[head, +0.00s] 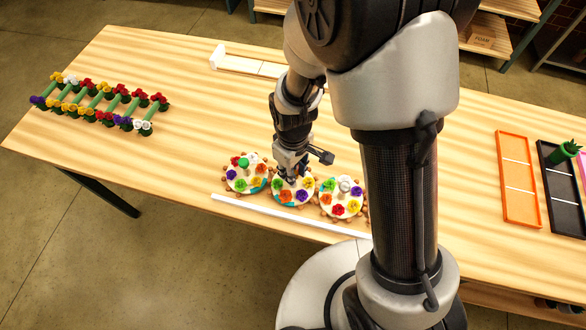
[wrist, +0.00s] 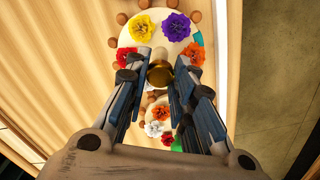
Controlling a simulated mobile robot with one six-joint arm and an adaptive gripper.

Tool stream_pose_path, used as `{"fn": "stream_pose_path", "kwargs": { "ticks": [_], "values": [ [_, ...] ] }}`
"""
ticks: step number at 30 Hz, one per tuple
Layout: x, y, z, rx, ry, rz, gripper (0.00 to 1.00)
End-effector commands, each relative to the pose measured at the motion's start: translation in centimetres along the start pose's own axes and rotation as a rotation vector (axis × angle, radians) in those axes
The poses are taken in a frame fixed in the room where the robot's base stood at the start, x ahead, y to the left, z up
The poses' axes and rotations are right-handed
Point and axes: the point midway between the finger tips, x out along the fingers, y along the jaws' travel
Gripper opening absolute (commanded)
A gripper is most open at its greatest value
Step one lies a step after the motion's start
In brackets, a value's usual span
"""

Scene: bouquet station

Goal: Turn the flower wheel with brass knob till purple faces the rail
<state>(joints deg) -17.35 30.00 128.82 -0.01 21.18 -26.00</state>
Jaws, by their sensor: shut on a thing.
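The middle flower wheel (head: 277,200) is a white disc with coloured flowers and wooden pegs round its rim. My gripper (head: 291,179) points down at its centre and is shut on the brass knob (wrist: 160,74), seen between the fingers in the wrist view. The purple flower (head: 309,195) lies at the wheel's right front. It also shows in the wrist view (wrist: 177,27). An orange flower (wrist: 191,55) lies at the left front, with a teal mark (wrist: 198,39) between the two. The white rail (head: 260,209) runs along the wheels' front side. My gripper hides part of the wheel.
Similar wheels stand close on each side, the left one with a green knob (head: 243,163), the right one with a pale knob (head: 345,184). Flower stems (head: 100,102) lie at the left. An orange tray (head: 518,205) and black tray (head: 563,212) lie right.

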Motion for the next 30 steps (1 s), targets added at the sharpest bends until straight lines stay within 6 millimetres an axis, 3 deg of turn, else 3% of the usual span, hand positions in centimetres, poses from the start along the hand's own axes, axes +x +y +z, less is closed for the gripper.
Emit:
{"fn": "stream_pose_path", "kwargs": {
  "ticks": [18,30],
  "values": [
    [-0.03,0.02,-0.04,0.570,0.001,0.000,0.00],
    [-0.02,0.02,-0.03,0.799,0.001,0.000,0.00]
  ]
}}
